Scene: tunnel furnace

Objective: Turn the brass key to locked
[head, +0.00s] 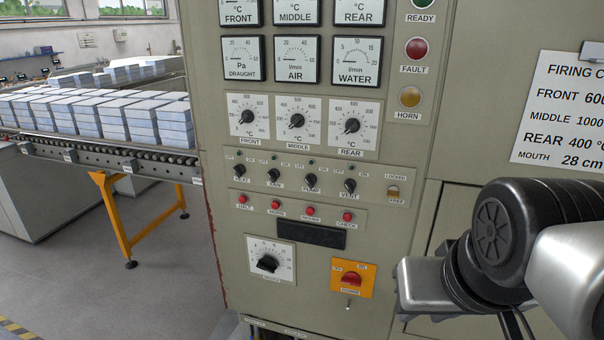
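The brass key (393,191) sits in a small plate on the right of the switch row in the head view. The label LOCKED is above it and FREE is below it. It is small here, and I cannot tell which label it points to. My gripper (430,286) seems to be the silver block at the end of my arm, at the lower right. It is below and to the right of the key, apart from it. Its fingers are hidden, so I cannot see whether it is open or shut.
Left of the key are several black switches (312,181), with red buttons (310,211) below. An orange plate with a red knob (352,279) and a black dial (267,262) sit lower. A roller conveyor (110,158) with stacked blocks stands at the left. A notice (565,110) hangs at the right.

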